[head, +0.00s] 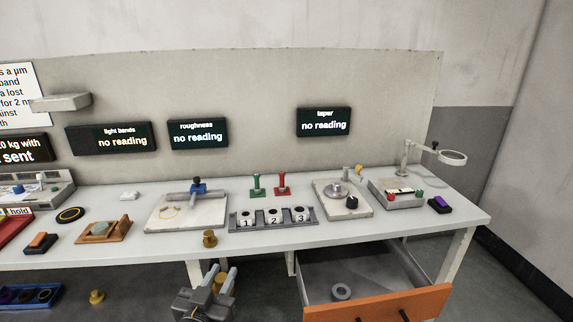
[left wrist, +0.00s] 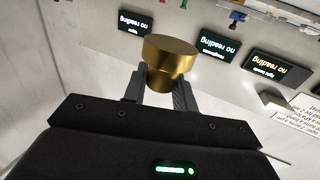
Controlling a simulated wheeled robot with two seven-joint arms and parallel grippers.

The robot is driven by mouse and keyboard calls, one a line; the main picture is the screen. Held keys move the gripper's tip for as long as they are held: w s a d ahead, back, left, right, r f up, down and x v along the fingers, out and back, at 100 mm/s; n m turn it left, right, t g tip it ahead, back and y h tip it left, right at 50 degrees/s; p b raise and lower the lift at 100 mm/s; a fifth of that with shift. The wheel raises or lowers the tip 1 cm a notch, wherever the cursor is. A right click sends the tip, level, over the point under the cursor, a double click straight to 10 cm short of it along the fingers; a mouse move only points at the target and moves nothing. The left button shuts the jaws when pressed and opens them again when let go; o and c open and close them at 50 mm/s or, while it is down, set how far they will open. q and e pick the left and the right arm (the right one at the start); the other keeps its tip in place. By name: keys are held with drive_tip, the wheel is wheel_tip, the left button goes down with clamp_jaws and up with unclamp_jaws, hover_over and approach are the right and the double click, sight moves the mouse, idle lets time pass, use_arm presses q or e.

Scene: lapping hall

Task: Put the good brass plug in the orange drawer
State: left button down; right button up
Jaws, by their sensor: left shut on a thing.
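My left gripper (head: 221,274) is shut on a brass plug (head: 221,283), low in front of the table and left of the drawer. The held plug fills the jaws in the left wrist view (left wrist: 170,57), a wide round head above a narrower body. A second brass plug (head: 210,239) stands at the table's front edge. A third brass piece (head: 97,296) sits lower left, below the table top. The frames do not show which plug is good. The orange drawer (head: 385,304) is pulled open, with a grey ring (head: 341,291) inside. My right gripper is not in view.
The table (head: 130,249) carries a rack (head: 274,221) of cups numbered 1, 2 and 3, a taper gauge plate (head: 325,205) and a magnifier lamp (head: 452,157). A blue tray (head: 30,296) lies lower left. Most of the drawer floor is bare. The table's front edge overhangs the drawer's back.

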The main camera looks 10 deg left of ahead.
use_arm(q)
drive_tip(key=shift+r, duration=0.1)
drive_tip(key=w+a+r+n+g+y, duration=0.1)
drive_tip(key=w+a+r+n+y, duration=0.4)
drive_tip(key=w+a, duration=0.7)
drive_tip(key=w+a+f+g+y, duration=0.1)
drive_tip(key=a+f+y, duration=0.2)
drive_tip(key=a, duration=0.2)
drive_tip(key=shift+w+a+f+n, duration=0.15)
drive_tip(key=shift+w+f+n, duration=0.1)
drive_tip(key=shift+w+n, duration=0.05)
